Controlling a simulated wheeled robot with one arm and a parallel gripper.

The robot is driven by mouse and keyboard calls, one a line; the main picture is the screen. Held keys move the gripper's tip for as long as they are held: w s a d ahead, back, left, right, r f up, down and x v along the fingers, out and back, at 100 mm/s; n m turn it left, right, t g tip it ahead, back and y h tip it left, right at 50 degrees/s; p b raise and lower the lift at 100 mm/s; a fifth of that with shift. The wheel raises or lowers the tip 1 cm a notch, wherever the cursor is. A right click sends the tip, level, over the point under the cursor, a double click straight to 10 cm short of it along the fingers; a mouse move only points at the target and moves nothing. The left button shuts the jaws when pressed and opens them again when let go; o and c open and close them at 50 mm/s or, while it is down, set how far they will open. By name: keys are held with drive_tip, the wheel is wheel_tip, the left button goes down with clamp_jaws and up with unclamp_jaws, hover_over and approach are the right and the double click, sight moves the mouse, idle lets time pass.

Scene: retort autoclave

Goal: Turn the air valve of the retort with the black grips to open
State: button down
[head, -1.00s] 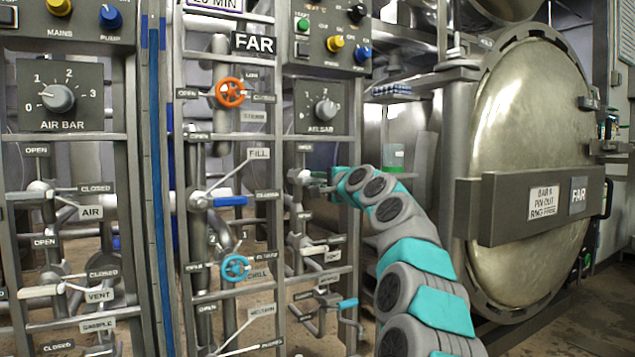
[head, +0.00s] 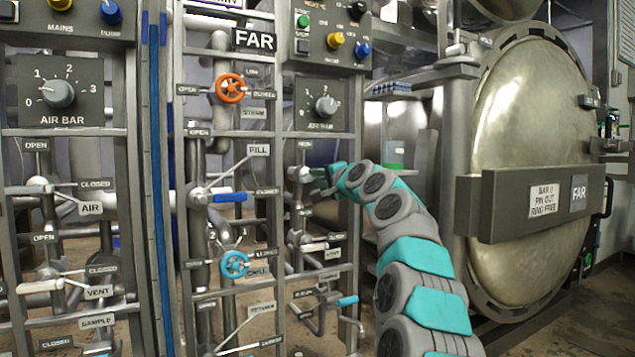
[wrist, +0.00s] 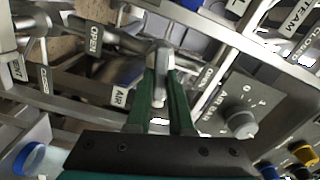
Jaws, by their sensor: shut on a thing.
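The far retort's air valve (head: 299,176) is on the panel just left of my arm. My gripper (head: 326,180) is at it, coming from the right. In the wrist view my gripper's green fingers (wrist: 160,95) are shut on the air valve lever, whose pale grey end (wrist: 160,57) shows at the fingertips. An AIR tag (wrist: 120,95) and an OPEN tag (wrist: 94,38) lie left of the fingers there. In the head view the fingers hide most of the lever, so its exact angle is hard to tell.
The far retort's round door (head: 530,120) stands to the right, with a black handle (head: 608,198) at its edge. A blue-handled valve (head: 231,197) and a blue wheel (head: 234,264) are left of my gripper. Pipes and panel rails crowd close around it.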

drive_tip(key=n+b, duration=0.1)
drive_tip(key=n, duration=0.4)
drive_tip(key=shift+f+n+b, duration=0.15)
drive_tip(key=shift+n+b, duration=0.15)
drive_tip(key=shift+b, duration=0.1)
drive_tip(key=shift+w+n, duration=0.1)
drive_tip(key=shift+n, duration=0.7)
drive_tip(key=n, duration=0.3)
drive_tip(key=shift+d+n, duration=0.1)
drive_tip(key=shift+n, duration=0.3)
drive_tip(key=shift+n+p, duration=1)
drive_tip(key=shift+n, duration=1)
drive_tip(key=c, duration=0.8)
unclamp_jaws()
